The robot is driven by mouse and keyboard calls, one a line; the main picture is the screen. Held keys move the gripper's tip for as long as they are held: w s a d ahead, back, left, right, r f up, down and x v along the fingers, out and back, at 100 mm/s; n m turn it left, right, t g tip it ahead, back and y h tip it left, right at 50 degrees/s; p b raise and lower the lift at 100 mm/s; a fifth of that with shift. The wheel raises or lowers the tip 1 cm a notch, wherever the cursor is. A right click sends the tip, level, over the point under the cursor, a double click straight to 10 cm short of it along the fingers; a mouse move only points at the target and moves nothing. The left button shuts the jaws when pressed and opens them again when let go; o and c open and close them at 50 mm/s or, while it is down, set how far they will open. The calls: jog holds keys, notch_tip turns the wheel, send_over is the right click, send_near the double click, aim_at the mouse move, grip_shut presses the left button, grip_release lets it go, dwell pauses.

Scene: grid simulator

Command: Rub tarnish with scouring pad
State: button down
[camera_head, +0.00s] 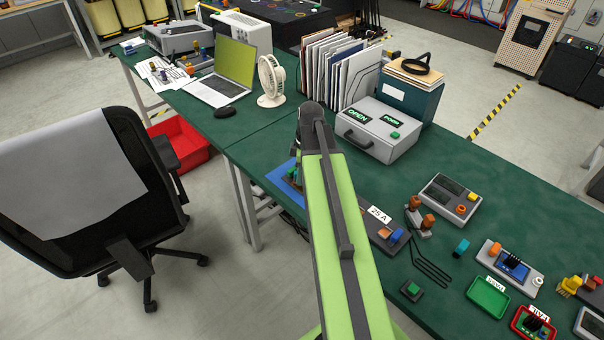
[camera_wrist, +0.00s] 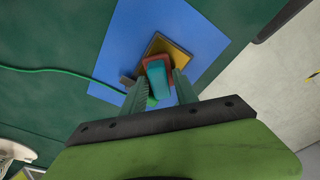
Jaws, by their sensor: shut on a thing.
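In the wrist view my gripper (camera_wrist: 159,82) is shut on a small teal and reddish block (camera_wrist: 159,80), which looks like the scouring pad. The pad is over a brass-coloured square plate (camera_wrist: 178,58) on a blue mat (camera_wrist: 128,45). I cannot tell whether the pad touches the plate. The pad and fingers hide part of the plate, and no tarnish can be made out. In the head view the blue mat (camera_head: 280,178) lies at the table's near edge, and my green arm hides much of that spot.
A green cable (camera_wrist: 60,70) runs across the mat's left side, near a small grey block (camera_wrist: 127,80). A grey box with lit displays (camera_head: 377,130) stands behind my arm. Right of my arm are a 25 A unit (camera_head: 378,226) and a green tray (camera_head: 487,297).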

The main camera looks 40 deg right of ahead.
jog(key=shift+s+d, duration=0.2)
jog(key=shift+s, duration=1.15)
jog(key=shift+w+a, duration=0.15)
jog(key=shift+w, duration=0.7)
jog(key=shift+w+a, duration=0.1)
jog(key=shift+w, duration=0.7)
jog(key=shift+s, duration=0.15)
jog(key=shift+s, duration=0.5)
jog(key=shift+s+d, duration=0.25)
jog(key=shift+s, duration=0.8)
jog(key=shift+w+a, duration=0.15)
jog(key=shift+w, duration=0.7)
jog(key=shift+w+a, duration=0.1)
jog(key=shift+w, duration=0.7)
jog(key=shift+s, duration=0.1)
